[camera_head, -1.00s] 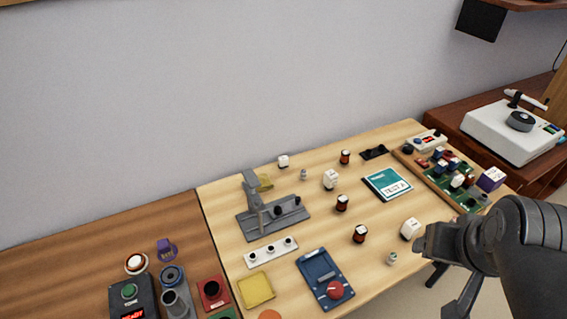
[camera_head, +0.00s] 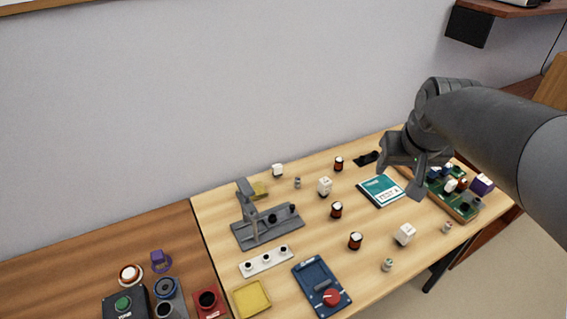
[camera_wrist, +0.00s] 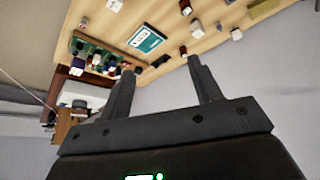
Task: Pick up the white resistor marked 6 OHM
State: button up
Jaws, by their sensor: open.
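Three small white blocks stand apart on the light wooden table: one at the back (camera_head: 277,170), one near the middle (camera_head: 324,187) and one at the front right (camera_head: 404,234). Their markings are too small to read, so I cannot tell which is the 6 OHM resistor. My gripper (camera_head: 400,184) is above the right back part of the table, near the teal booklet (camera_head: 380,190). In the wrist view my gripper (camera_wrist: 161,68) is open, with nothing between the fingers. White blocks also show beyond the fingers in the wrist view (camera_wrist: 186,7).
Several dark red-and-black cylinders (camera_head: 355,241) stand among the blocks. A green circuit board in a wooden tray (camera_head: 462,208) lies at the right, partly behind my arm. A grey stand (camera_head: 268,232), blue meter (camera_head: 320,284) and yellow tray (camera_head: 252,299) occupy the left.

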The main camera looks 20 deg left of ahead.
jog(key=w+a+f+n, duration=0.2)
jog(key=w+a+f, duration=0.1)
jog(key=w+a, duration=0.7)
jog(key=n+g+y, duration=0.2)
jog(key=n, duration=0.1)
send_near(277, 166)
jog(key=x, duration=0.4)
jog(key=shift+w+d+f, duration=0.15)
jog(key=shift+d+f, duration=0.1)
jog(key=shift+a+x, duration=0.2)
jog(key=shift+x, duration=3)
jog(key=shift+r, duration=0.1)
jog(key=shift+c, duration=0.5)
jog(key=c, duration=1)
jog(key=shift+o, duration=0.2)
jog(key=shift+r, duration=0.1)
